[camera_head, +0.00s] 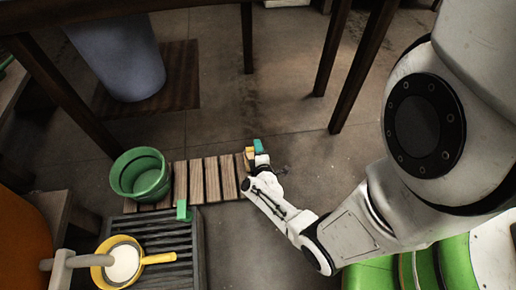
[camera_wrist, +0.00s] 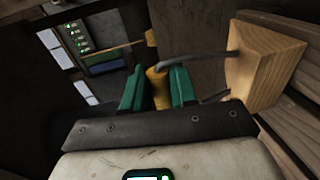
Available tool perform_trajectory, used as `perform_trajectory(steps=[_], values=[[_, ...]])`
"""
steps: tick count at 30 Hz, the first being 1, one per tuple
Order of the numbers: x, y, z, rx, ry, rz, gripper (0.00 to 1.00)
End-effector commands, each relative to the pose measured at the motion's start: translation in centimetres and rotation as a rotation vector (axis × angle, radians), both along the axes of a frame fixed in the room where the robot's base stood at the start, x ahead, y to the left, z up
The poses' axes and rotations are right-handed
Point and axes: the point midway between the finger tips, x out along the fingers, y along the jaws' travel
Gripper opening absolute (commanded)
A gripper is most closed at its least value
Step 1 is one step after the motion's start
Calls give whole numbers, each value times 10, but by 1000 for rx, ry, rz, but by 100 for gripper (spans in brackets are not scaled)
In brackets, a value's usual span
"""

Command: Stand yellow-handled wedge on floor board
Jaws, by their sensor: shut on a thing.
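The wedge (camera_wrist: 265,65) is a pale wooden block with grey bent metal arms leading to a yellow handle (camera_wrist: 158,88). My gripper (camera_wrist: 157,85) has its teal fingers shut on this handle. In the head view, my gripper (camera_head: 257,148) is at the right end of the slatted wooden floor board (camera_head: 196,180), with the yellow handle (camera_head: 250,152) just showing beside it. The wedge is close to wooden slats (camera_wrist: 300,125) at the right of the wrist view. I cannot tell whether it touches them.
A green bucket (camera_head: 140,174) stands at the left end of the board. Dark table legs (camera_head: 247,40) rise behind. Floor right of the board is clear.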

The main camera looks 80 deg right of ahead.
Motion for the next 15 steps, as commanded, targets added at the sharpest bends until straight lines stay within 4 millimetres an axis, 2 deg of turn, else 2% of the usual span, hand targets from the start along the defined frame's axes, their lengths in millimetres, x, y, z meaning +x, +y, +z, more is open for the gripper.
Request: perform_trajectory(steps=[5,6,15], values=[[0,0,-4,-1,0,0,0],[0,0,-3,-1,0,0,31],[0,0,-3,0,0,0,57]])
